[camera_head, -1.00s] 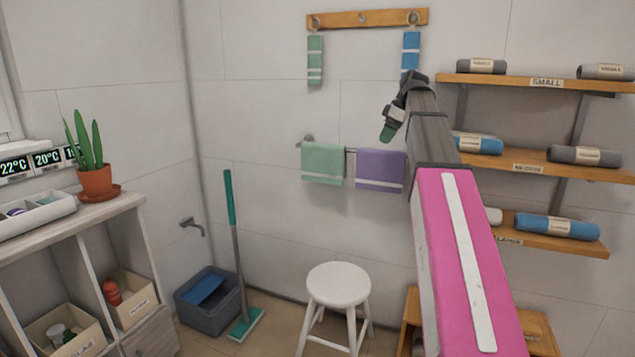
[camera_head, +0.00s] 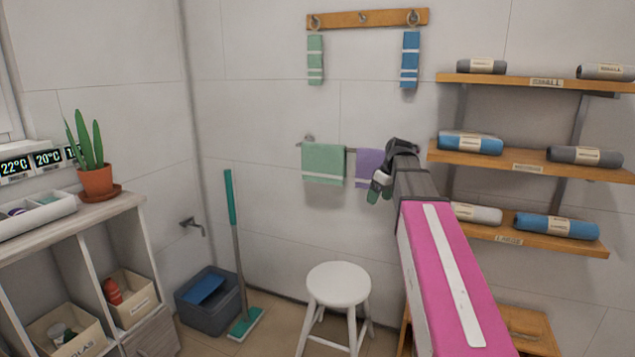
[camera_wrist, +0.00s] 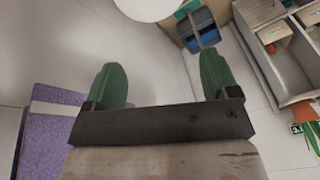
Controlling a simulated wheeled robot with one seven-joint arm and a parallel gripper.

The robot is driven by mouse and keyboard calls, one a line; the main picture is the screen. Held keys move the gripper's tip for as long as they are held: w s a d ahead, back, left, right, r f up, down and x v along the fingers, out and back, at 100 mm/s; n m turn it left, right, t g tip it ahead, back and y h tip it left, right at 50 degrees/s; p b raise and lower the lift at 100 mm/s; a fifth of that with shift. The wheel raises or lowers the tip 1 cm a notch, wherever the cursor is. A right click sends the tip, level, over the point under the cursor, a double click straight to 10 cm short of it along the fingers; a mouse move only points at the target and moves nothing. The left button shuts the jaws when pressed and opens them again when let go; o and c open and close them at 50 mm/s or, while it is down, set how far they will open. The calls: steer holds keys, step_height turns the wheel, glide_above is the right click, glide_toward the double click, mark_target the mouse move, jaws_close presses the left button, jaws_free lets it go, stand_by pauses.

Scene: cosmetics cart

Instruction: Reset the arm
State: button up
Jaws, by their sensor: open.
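My gripper (camera_head: 380,187) is at the end of my pink and grey arm, in front of the back wall near the towel bar. In the wrist view my gripper (camera_wrist: 160,85) shows two green fingers spread wide, with nothing between them. The purple towel (camera_head: 367,165) hangs on the bar behind it and is partly hidden by it. The purple towel also shows at the left of the wrist view (camera_wrist: 48,135), beside the gripper. A green towel (camera_head: 323,163) hangs on the bar to the left.
A white stool (camera_head: 339,285) stands below the gripper. A blue-grey bin (camera_head: 212,305) and a green mop (camera_head: 236,250) stand to its left. Shelves with rolled towels (camera_head: 530,160) are on the right wall. A hook rack (camera_head: 368,18) is above, and a cabinet (camera_head: 120,225) stands at left.

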steer(key=s+f+m+h, duration=0.1)
steer(key=s+f+m, duration=0.1)
steer(key=s+f, duration=0.4)
steer(key=s+a+f+m+h, duration=0.1)
steer(key=s+f+m, duration=0.2)
steer(key=s+f, duration=0.4)
steer(key=s+a+f+m+g+h, duration=0.1)
steer(key=s+f+m, duration=0.2)
steer(key=f, duration=1.6)
steer(key=s, duration=0.3)
steer(key=shift+s+a+f, duration=0.15)
steer(key=shift+s+f, duration=0.05)
steer(key=shift+s, duration=0.1)
